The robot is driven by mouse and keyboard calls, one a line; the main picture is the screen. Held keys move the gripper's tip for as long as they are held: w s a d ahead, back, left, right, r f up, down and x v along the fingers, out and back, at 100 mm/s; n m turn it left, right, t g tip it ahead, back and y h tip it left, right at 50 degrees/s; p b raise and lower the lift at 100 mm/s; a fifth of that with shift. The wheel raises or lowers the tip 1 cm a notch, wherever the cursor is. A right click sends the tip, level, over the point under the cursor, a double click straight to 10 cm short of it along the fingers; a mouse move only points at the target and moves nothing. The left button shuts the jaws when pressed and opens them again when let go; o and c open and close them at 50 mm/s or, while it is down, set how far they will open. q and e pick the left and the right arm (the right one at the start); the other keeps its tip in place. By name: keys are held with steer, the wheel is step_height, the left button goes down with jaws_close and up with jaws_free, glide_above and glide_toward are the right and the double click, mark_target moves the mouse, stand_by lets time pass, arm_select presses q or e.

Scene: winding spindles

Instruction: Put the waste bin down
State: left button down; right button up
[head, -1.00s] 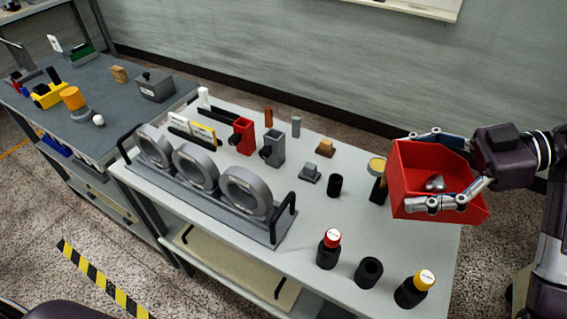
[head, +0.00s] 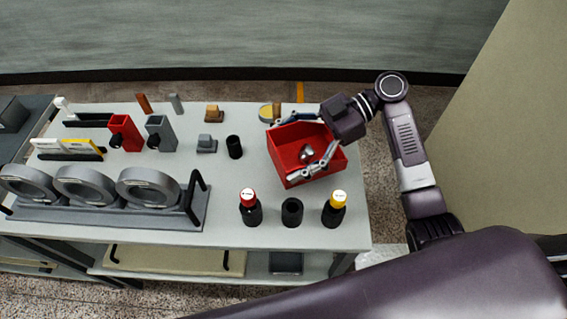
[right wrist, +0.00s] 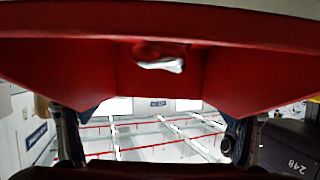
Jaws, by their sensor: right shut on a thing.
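The waste bin is a red open box (head: 284,167) at the right end of the light table in the head view. A small silvery crumpled thing (head: 307,153) lies inside it. My right gripper (head: 288,147) is shut on the bin, with one finger along its far side and one along its near side. I cannot tell whether the bin's base touches the table. In the right wrist view the bin's red walls (right wrist: 70,62) fill the upper part, between the two fingers (right wrist: 155,140). My left gripper is not in view.
Close in front of the bin stand a red-capped bottle (head: 249,208), a black cup (head: 292,212) and a yellow-capped bottle (head: 334,209). A black cylinder (head: 234,147) is to its left. A yellow-topped round thing (head: 266,113) is behind it. The table's right edge is near.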

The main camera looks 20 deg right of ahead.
mark_target(286, 164)
step_height(286, 164, down, 5)
steer(key=shift+f, duration=0.1)
steer(key=shift+f+p, duration=0.3)
steer(key=shift+f, duration=0.1)
steer(key=shift+f, duration=0.1)
steer(key=o, duration=1.2)
